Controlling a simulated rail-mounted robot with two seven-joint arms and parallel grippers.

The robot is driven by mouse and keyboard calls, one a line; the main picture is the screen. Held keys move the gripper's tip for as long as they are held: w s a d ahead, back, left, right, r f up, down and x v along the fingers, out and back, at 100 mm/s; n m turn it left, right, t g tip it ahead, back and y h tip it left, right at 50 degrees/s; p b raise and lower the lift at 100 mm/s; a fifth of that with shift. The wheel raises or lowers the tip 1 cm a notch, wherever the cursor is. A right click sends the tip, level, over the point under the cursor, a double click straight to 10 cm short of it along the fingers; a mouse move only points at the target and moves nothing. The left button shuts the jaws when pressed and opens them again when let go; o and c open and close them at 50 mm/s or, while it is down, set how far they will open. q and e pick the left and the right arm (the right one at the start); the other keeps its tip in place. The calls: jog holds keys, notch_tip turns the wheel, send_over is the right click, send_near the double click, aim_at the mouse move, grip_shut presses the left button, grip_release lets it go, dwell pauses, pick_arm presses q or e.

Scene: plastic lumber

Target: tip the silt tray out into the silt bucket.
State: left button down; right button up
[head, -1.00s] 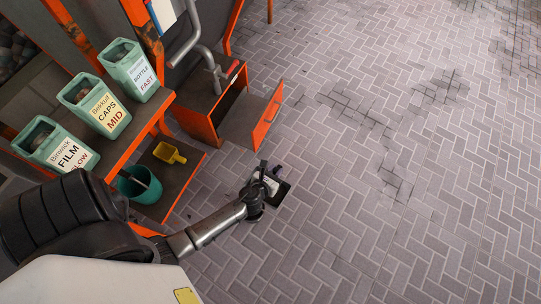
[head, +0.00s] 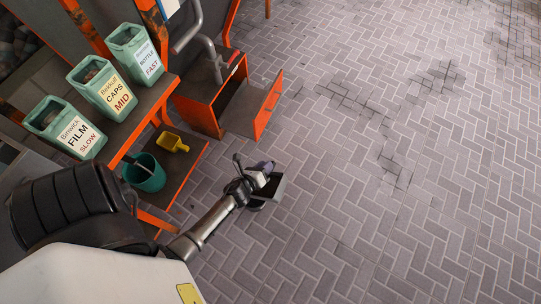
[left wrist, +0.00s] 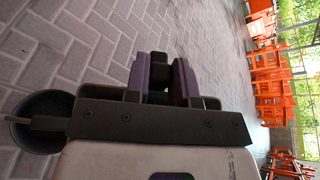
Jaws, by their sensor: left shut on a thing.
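My left gripper (head: 264,174) is shut on a small dark tray (head: 279,187), which it holds out over the paving. The tray looks open-topped in the head view; its contents are not clear. In the left wrist view the purple fingers (left wrist: 160,80) have a dark part between them. A teal bucket (head: 153,181) with a stick-like tool in it stands by the orange-edged shelf, left of the gripper and apart from it. It is the only clear bucket in the head view. My right gripper is not in view.
Labelled pale-green bins (head: 108,90) stand on an upper shelf. A yellow scoop (head: 173,143) lies on the lower shelf. An orange cabinet (head: 208,112) has an open door (head: 268,105). A dark round object (left wrist: 38,122) is unclear in the left wrist view. Paving right is clear.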

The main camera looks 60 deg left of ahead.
pick_arm(q)
jog(key=s+a+f+n+t+b, duration=0.4)
jog(key=a+n+b, duration=0.4)
jog(key=n, duration=0.5)
jog(key=shift+s+a+f+t+h, duration=0.25)
jog(key=shift+f+t, duration=0.65)
jog(key=shift+f, duration=0.5)
jog(key=shift+d, duration=0.1)
dwell(0.7)
dwell(0.3)
